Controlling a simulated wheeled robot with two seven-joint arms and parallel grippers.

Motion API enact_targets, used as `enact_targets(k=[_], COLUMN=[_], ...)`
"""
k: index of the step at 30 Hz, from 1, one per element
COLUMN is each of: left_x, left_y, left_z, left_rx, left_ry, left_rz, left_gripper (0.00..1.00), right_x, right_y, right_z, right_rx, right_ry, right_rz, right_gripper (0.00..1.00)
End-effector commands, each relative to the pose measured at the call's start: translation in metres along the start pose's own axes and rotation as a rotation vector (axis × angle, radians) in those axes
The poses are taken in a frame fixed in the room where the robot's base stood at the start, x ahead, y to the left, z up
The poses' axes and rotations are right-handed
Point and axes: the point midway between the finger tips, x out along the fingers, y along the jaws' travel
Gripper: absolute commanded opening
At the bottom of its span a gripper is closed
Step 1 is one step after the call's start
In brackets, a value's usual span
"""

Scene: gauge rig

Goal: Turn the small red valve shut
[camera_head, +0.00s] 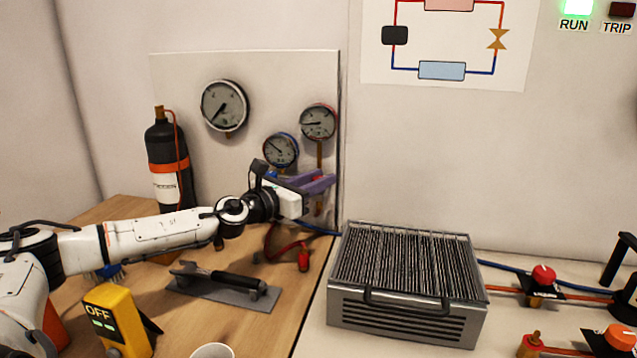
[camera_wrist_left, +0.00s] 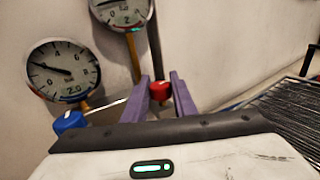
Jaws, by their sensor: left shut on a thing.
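The small red valve (camera_wrist_left: 160,88) sits below the red-rimmed gauge on the upright panel. In the wrist view it is between the two purple fingers of my left gripper (camera_wrist_left: 160,80), which is shut on it. In the head view my left gripper (camera_head: 322,182) reaches the panel's right edge, and its fingers hide most of the valve. The blue valve (camera_wrist_left: 69,122) is left of the fingers in the wrist view, below the blue-rimmed gauge (camera_head: 281,150). The red-rimmed gauge (camera_head: 318,122) is above the gripper. My right gripper is not in view.
A finned metal box (camera_head: 405,285) stands right of the gripper. A trowel (camera_head: 225,285), a yellow meter reading OFF (camera_head: 115,318) and a black bottle (camera_head: 168,170) are on the wooden bench. Another red knob (camera_head: 543,275) is on pipework at the far right.

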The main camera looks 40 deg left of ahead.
Motion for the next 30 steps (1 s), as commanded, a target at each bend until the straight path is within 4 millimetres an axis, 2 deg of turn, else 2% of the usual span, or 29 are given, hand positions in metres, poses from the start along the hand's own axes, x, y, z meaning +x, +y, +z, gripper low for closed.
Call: enact_targets(k=[3, 4, 7, 19, 26, 30], left_x=[0.0, 0.0, 0.0, -0.002, -0.016, -0.023], left_y=[0.0, 0.0, 0.0, 0.002, 0.01, 0.007], left_z=[0.001, 0.001, 0.001, -0.001, -0.006, -0.005], left_rx=[0.0, 0.0, 0.0, 0.002, 0.007, 0.008], left_ry=[-0.001, -0.001, -0.001, 0.001, 0.007, 0.006], left_rz=[0.0, 0.0, 0.001, 0.006, 0.02, 0.013], left_gripper=[0.02, 0.26, 0.43, 0.43, 0.43, 0.43], right_x=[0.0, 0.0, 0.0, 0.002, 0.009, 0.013], right_y=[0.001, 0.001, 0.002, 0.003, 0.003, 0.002], right_z=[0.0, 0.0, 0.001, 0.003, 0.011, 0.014], right_rx=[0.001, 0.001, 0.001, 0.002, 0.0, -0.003], right_ry=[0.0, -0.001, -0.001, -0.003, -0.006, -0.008], right_rz=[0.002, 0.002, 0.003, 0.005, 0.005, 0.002], right_gripper=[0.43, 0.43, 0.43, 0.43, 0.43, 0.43])
